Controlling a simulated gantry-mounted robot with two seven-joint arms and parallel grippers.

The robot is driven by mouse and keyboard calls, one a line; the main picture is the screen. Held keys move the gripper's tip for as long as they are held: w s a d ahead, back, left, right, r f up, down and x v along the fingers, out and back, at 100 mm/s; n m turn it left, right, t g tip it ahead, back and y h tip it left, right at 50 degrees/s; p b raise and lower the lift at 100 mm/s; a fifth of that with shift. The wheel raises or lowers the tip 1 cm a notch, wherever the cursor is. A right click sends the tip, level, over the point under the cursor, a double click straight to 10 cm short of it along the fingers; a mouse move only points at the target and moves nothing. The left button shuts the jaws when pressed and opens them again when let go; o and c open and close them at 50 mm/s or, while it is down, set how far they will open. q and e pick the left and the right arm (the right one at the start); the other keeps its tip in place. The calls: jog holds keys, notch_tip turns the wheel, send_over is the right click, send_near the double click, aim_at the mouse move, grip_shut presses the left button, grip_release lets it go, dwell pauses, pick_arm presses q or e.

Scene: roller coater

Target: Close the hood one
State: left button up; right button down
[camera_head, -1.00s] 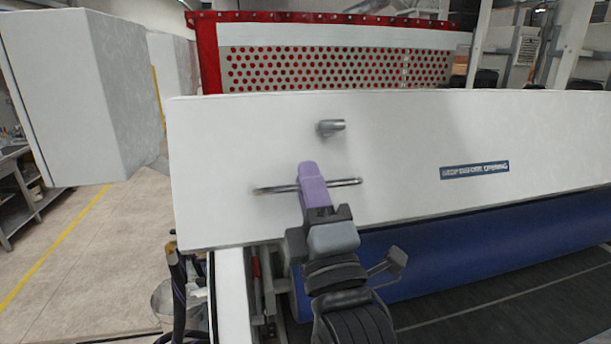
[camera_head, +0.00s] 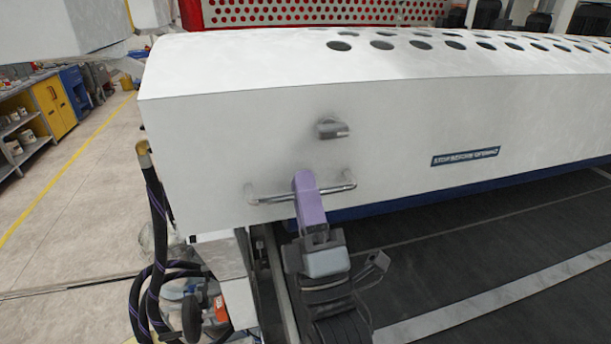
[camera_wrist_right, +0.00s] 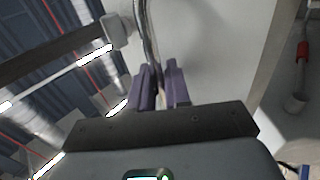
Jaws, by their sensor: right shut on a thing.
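The hood (camera_head: 230,140) is a large white cover across the machine, with a row of dark round holes along its top. Its front face carries a horizontal metal bar handle (camera_head: 270,197), a grey knob (camera_head: 332,128) and a blue label (camera_head: 465,157). My right gripper (camera_head: 306,190), with purple fingers, is shut on the handle. In the right wrist view the handle (camera_wrist_right: 147,40) runs between the purple fingers (camera_wrist_right: 160,85). Only a narrow strip of the blue roller (camera_head: 420,203) shows under the hood's lower edge. My left gripper is not in view.
The dark conveyor bed (camera_head: 480,250) lies below and in front of the hood. Black hoses (camera_head: 155,230) hang at the machine's left end. A red perforated panel (camera_head: 320,12) stands behind. The floor at left is open, with cabinets (camera_head: 55,105) beyond.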

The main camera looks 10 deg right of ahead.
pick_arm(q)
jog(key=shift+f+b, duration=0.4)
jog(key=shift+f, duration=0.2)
pick_arm(e)
notch_tip(320, 180, down, 2)
jog(key=shift+w+f, duration=0.1)
jog(key=shift+f, duration=0.05)
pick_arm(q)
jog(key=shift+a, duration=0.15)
pick_arm(e)
jog(key=c, duration=1.3)
grip_release()
jog(key=shift+c, duration=0.2)
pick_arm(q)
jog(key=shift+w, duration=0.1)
